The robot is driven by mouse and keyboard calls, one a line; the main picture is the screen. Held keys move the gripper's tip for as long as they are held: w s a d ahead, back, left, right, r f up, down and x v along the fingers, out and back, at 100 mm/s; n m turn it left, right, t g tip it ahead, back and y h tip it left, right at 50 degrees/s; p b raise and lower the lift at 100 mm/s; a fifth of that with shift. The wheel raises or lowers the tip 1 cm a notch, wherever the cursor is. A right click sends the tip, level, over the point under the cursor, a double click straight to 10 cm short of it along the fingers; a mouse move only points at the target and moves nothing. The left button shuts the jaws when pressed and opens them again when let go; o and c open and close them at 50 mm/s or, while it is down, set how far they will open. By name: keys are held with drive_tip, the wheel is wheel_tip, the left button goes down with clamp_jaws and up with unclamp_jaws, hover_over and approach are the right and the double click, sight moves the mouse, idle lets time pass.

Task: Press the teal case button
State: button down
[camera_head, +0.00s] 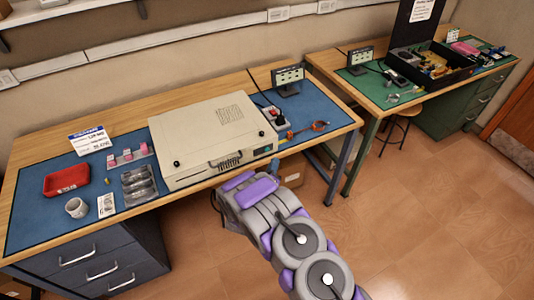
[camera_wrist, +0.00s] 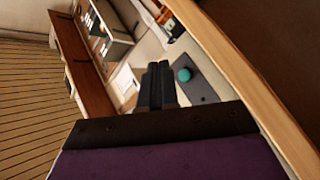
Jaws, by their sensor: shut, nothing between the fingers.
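The cream case (camera_head: 215,135) lies flat and closed on the blue mat of the near workbench, its front handle facing me. In the wrist view, a round teal button (camera_wrist: 184,75) sits on a dark grey panel (camera_wrist: 197,90). The fingertips appear just left of the teal button; I see no contact. In the head view, my purple and grey arm is in front of the bench, and the fingers are mostly hidden.
A second bench (camera_head: 380,108) stands farther right, beyond a floor gap.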

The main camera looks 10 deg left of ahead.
drive_tip(key=shift+w+a, duration=0.45)
drive_tip(key=shift+w, duration=0.2)
drive_tip(key=shift+w+a, duration=0.4)
drive_tip(key=shift+w, duration=0.2)
drive_tip(key=shift+w+a+r, duration=0.1)
idle(1.1)
drive_tip(key=shift+w+a, duration=0.1)
drive_tip(key=shift+w, duration=0.15)
drive_tip(key=shift+w+a, duration=0.25)
drive_tip(key=shift+w, duration=0.05)
idle(0.9)
drive_tip(key=shift+s, duration=0.1)
drive_tip(key=shift+s+d+p, duration=0.4)
drive_tip(key=shift+s+d, duration=0.1)
drive_tip(key=shift+s, duration=0.1)
drive_tip(key=shift+s+d+p, duration=0.6)
drive_tip(key=shift+s+d, duration=0.1)
drive_tip(key=shift+s, duration=0.35)
drive_tip(key=shift+s+d+p, duration=0.55)
drive_tip(key=shift+s+d, duration=0.15)
drive_tip(key=shift+s, duration=0.35)
